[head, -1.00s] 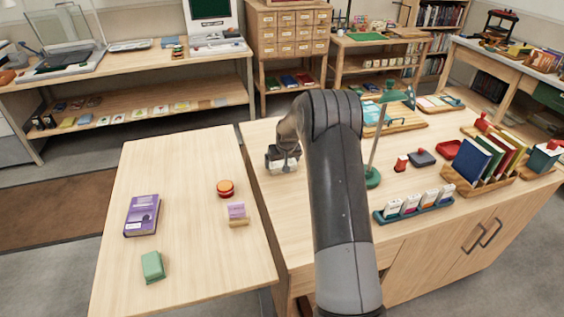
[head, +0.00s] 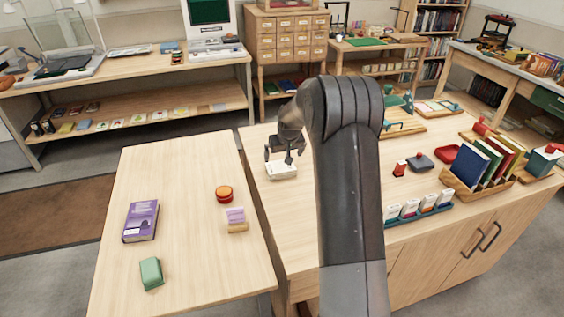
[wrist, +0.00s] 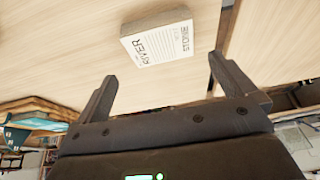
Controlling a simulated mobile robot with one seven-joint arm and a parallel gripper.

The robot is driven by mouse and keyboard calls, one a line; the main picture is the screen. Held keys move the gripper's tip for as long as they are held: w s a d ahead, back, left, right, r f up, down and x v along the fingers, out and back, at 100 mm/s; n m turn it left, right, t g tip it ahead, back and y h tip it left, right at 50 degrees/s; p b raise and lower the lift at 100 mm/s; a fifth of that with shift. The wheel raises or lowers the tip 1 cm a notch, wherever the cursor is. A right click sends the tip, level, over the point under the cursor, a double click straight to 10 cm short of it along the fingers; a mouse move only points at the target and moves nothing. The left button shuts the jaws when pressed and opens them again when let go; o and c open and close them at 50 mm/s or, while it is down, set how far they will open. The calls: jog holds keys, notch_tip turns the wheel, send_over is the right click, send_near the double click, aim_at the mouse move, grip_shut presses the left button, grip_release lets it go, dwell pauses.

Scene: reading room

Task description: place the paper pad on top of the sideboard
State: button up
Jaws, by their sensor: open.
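The paper pad (head: 282,171) is a small white block lying flat on the wooden top of the sideboard (head: 292,215), near its left edge. In the wrist view the pad (wrist: 157,40) shows dark printed lettering on its upper face, and bare wood surrounds it. My gripper (head: 278,157) is open and empty just above and behind the pad. In the wrist view both fingers of my gripper (wrist: 163,72) are spread, and the pad lies beyond their tips, apart from them. My arm hides part of the sideboard top.
A separate table (head: 185,185) stands left of the sideboard across a narrow gap, holding a purple book (head: 141,221), a green block (head: 151,272) and a red round container (head: 224,193). A card rack (head: 418,211) and a book holder (head: 470,190) stand on the sideboard's right part.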

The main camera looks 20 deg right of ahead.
jog(key=s+a+r, duration=0.3)
jog(key=s+r, duration=0.6)
jog(key=s+a+r, duration=0.3)
jog(key=s+r, duration=0.6)
jog(key=s+a+r, duration=0.1)
jog(key=s+a, duration=0.1)
jog(key=s, duration=1.1)
jog(key=s+a+t, duration=0.1)
jog(key=s+a, duration=0.1)
jog(key=s, duration=1.2)
jog(key=shift+s+a+r, duration=0.15)
jog(key=shift+a+r, duration=0.1)
jog(key=shift+r, duration=0.15)
